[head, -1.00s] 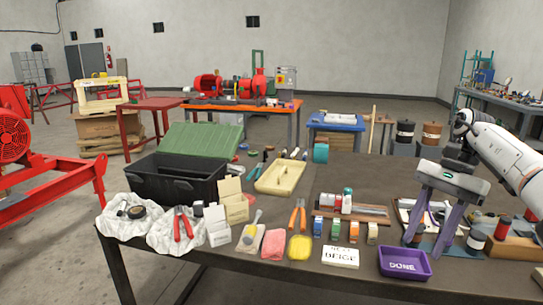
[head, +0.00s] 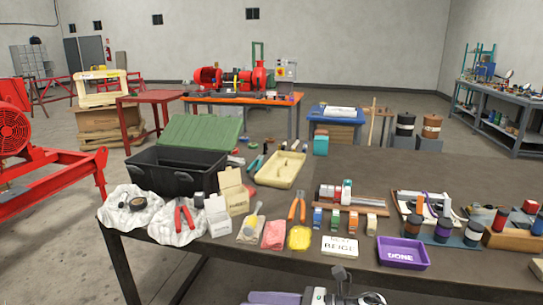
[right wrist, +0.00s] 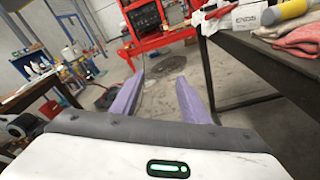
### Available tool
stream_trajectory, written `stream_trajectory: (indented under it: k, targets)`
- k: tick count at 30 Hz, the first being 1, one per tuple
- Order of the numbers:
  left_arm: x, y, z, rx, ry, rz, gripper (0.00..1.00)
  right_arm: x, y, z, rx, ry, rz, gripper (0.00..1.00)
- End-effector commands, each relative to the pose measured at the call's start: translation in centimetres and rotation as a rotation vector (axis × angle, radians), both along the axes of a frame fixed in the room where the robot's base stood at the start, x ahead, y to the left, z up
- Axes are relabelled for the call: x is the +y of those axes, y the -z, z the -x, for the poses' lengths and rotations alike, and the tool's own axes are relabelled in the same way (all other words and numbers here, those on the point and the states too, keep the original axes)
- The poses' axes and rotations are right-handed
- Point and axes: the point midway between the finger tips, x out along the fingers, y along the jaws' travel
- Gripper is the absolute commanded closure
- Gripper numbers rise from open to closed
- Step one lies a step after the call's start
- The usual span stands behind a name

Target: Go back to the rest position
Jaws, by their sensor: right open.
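My right gripper (right wrist: 160,77) is open and empty in the right wrist view, its two purple fingers apart over bare floor beside the workbench. In the head view only a purple finger and part of my right arm show at the bottom edge, below the front edge of the dark workbench (head: 450,285). My left gripper is in neither view.
The workbench holds a purple DONE tray (head: 402,254), a NEXT BEIGE sign (head: 340,247), a cream tray (head: 280,170), a black toolbox (head: 175,172) and several bottles and tools. In the right wrist view, a table leg (right wrist: 207,70) stands close right of the fingers.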

Motion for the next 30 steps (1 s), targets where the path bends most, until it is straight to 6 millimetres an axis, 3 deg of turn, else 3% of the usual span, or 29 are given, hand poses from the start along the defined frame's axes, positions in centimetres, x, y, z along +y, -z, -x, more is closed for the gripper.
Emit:
stream_trajectory:
  k: [2, 5, 11, 14, 18, 21, 24, 25, 30]
  targets:
    - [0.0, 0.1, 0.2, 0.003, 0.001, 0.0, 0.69, 0.7, 0.7, 1.2, 0.228, 0.151, -0.181, 0.59]
    - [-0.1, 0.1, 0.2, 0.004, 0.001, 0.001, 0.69, -0.2, 1.6, 1.8, 0.529, 0.341, -0.404, 0.59]
    - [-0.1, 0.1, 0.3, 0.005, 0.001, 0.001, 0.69, -6.3, 6.9, 4.8, 1.168, 0.719, -0.853, 0.59]
    - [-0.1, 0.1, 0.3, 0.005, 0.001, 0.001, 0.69, -10.2, 10.9, 8.3, 1.484, 0.909, -1.082, 0.59]
    - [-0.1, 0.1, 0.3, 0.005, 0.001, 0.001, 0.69, -15.0, 16.2, 15.3, 1.876, 1.167, -1.399, 0.59]
    - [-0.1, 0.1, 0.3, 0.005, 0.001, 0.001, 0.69, -17.2, 18.6, 20.2, 2.073, 1.314, -1.581, 0.59]
    - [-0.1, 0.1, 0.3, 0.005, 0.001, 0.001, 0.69, -18.5, 19.9, 23.9, 2.198, 1.418, -1.713, 0.59]
    - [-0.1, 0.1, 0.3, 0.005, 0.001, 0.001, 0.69, -18.8, 20.1, 24.7, -2.183, -1.417, 1.71, 0.59]
    - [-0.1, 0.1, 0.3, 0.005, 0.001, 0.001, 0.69, -19.3, 20.7, 26.8, -2.089, -1.373, 1.658, 0.59]
